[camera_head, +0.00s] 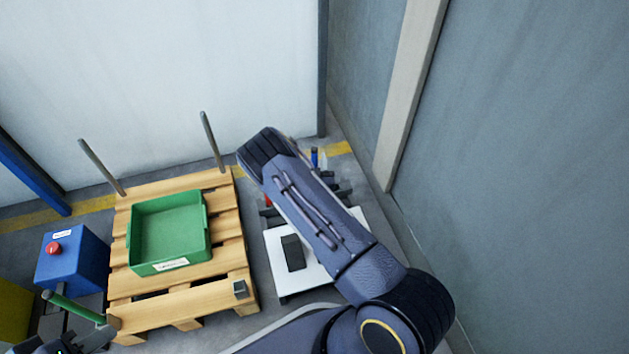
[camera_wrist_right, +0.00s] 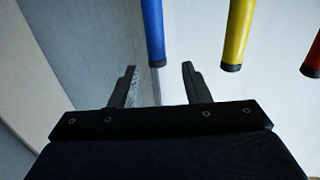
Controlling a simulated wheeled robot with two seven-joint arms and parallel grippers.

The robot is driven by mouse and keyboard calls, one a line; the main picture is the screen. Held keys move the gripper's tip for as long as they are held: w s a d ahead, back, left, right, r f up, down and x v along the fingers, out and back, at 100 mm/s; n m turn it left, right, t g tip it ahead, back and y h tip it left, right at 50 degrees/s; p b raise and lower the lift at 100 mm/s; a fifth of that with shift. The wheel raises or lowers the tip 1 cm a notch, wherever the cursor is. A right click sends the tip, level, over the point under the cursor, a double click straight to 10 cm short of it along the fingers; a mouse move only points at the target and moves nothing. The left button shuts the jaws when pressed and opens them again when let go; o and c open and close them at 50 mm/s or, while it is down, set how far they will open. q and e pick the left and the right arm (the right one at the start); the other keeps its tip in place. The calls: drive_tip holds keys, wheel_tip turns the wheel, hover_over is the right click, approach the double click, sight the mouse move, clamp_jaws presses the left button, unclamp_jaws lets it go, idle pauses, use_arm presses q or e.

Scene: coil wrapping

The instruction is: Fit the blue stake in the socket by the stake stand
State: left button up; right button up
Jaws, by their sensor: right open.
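The blue stake (camera_head: 314,157) stands beyond my right arm in the head view, mostly hidden by it. In the right wrist view the blue stake (camera_wrist_right: 153,30) has its dark end between the fingertips in the picture; I cannot tell whether it is inside the jaws. My right gripper (camera_wrist_right: 159,70) is open, with no visible contact; it is hidden in the head view. The stake stand is largely hidden behind my right arm. A small dark socket (camera_head: 240,289) sits empty at the pallet's front right corner. My left gripper (camera_head: 80,343) is partly cut off at the lower left; its jaws are unclear.
The wooden pallet (camera_head: 180,310) carries a green bin (camera_head: 170,232). Yellow (camera_wrist_right: 238,35) and red (camera_wrist_right: 313,55) stakes stand beside the blue one. A wall (camera_head: 530,150) closes the right side.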

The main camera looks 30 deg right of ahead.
sight(314, 154)
drive_tip(key=b+x, duration=0.1)
drive_tip(key=x, duration=0.1)
drive_tip(key=f+b+x, duration=0.1)
drive_tip(key=shift+w+d, duration=0.3)
drive_tip(key=shift+w+d+r, duration=0.15)
drive_tip(key=shift+w+d, duration=0.15)
drive_tip(key=shift+w, duration=0.25)
clamp_jaws()
